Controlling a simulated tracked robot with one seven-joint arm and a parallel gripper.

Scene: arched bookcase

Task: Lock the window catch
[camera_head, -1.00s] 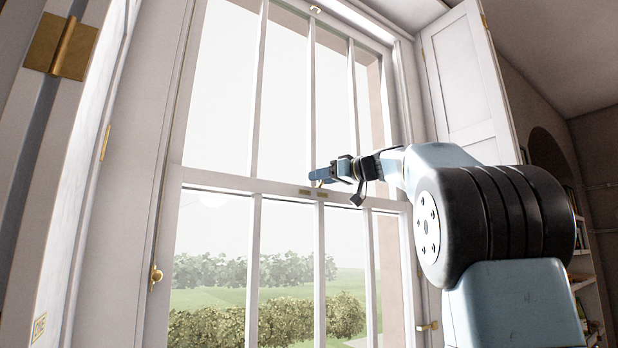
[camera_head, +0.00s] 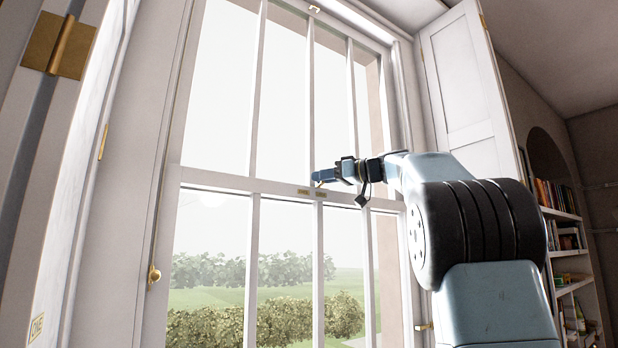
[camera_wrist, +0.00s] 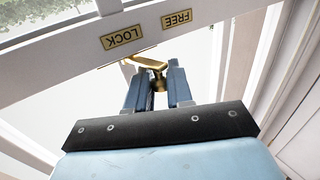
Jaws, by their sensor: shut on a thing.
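The brass window catch (camera_wrist: 148,65) sits on the white meeting rail of the sash window, and its knob (camera_wrist: 158,83) is between the fingers of my gripper (camera_wrist: 157,90). My gripper is shut on the catch. Its lever extends left from the knob, under the LOCK plate (camera_wrist: 121,37); the FREE plate (camera_wrist: 177,18) is to the right. In the head view my gripper (camera_head: 318,177) is at the rail (camera_head: 225,181), just above the small brass plates. The catch itself is too small and hidden there to make out.
The window frame has upright glazing bars. A brass knob (camera_head: 154,274) is on the left frame. A white shutter (camera_head: 462,80) stands open at the right, and a bookcase (camera_head: 563,240) is beyond my arm. A hinged panel (camera_head: 30,120) is close at the left.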

